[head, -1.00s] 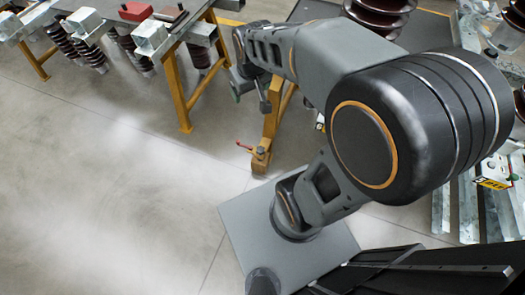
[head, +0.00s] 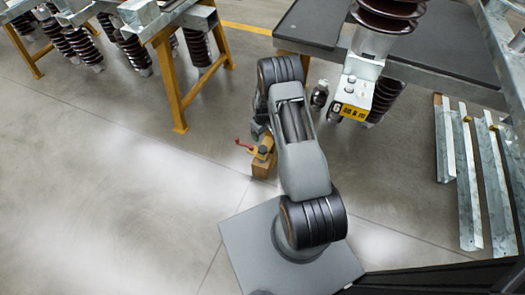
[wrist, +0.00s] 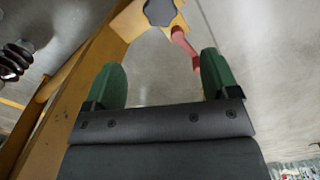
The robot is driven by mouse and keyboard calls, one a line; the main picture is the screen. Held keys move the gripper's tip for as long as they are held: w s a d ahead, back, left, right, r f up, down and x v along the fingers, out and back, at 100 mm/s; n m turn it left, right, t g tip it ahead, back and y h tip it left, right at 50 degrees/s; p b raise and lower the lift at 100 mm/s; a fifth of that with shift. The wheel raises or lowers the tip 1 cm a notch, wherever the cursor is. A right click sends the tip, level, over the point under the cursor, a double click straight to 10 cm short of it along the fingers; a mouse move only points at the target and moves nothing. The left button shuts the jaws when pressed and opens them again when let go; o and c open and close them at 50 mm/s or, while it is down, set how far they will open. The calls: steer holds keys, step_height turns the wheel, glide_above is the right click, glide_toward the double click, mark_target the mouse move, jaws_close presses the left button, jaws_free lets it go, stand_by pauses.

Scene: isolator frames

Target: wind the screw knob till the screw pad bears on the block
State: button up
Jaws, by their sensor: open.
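A dark lobed knob (wrist: 160,11) sits on a yellow-orange part (wrist: 130,20) at the top of the wrist view, and I take it for the screw knob. A red lever (wrist: 184,48) sticks out beside it. My gripper (wrist: 163,82) is open, its two green fingers apart with nothing between them. The knob lies beyond the fingertips, untouched. In the head view the orange-brown fixture (head: 262,162) with its red lever (head: 243,146) stands just left of my arm, which hides my gripper. I cannot make out the screw pad or its contact with the block.
A yellow beam (wrist: 70,90) runs close along the left of my gripper in the wrist view. A dark bench (head: 430,65) with brown insulators stands behind my arm. A yellow-legged stand (head: 168,85) is at upper left. Open floor (head: 110,210) lies at left.

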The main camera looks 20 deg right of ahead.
mark_target(263, 149)
step_height(263, 149, down, 13)
steer(key=b, duration=0.3)
steer(key=shift+f+b, duration=0.15)
steer(key=shift+b, duration=0.2)
steer(key=c, duration=0.9)
